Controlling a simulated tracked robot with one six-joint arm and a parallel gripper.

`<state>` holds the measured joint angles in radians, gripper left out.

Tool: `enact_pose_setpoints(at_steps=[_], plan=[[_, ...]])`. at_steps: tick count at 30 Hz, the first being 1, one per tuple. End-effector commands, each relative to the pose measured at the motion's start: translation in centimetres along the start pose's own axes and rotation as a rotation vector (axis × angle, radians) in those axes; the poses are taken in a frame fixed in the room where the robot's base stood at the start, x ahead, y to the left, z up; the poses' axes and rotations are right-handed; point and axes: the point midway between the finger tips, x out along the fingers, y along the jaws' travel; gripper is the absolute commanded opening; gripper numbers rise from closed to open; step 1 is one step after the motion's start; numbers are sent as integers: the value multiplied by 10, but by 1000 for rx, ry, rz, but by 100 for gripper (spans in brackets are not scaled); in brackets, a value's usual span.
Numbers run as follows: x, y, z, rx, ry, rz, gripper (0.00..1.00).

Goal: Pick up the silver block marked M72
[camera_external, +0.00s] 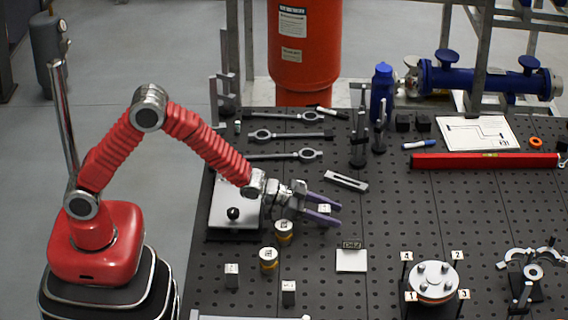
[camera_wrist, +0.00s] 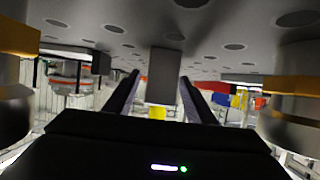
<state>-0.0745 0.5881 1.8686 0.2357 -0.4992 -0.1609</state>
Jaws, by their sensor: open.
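A small silver block (camera_external: 324,209) with a white marked top stands between the fingers of my gripper (camera_external: 336,213). The fingers are open, one on each side of it, low over the perforated table. In the wrist view the grey block (camera_wrist: 162,75) shows between the two dark fingers, with gaps on both sides. Two more silver blocks with white marked tops stand nearer the front: one at left (camera_external: 232,275) and one to its right (camera_external: 289,292). The marks are too small to read, so I cannot tell which block is M72.
A white plate (camera_external: 351,260) and a round flange fixture (camera_external: 436,281) are to the front right. The table right of my gripper is clear.

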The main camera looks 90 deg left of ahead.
Motion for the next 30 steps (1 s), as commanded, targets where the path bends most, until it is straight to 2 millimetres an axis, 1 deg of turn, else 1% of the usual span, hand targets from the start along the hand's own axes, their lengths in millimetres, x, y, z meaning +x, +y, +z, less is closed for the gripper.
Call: enact_pose_setpoints(at_steps=[1,3,7,24,30], plan=[[7,0,-2,0,2,0,50],[14,0,-2,0,2,0,50],[22,0,-2,0,2,0,50],[23,0,-2,0,2,0,50],[23,0,-2,0,2,0,36]])
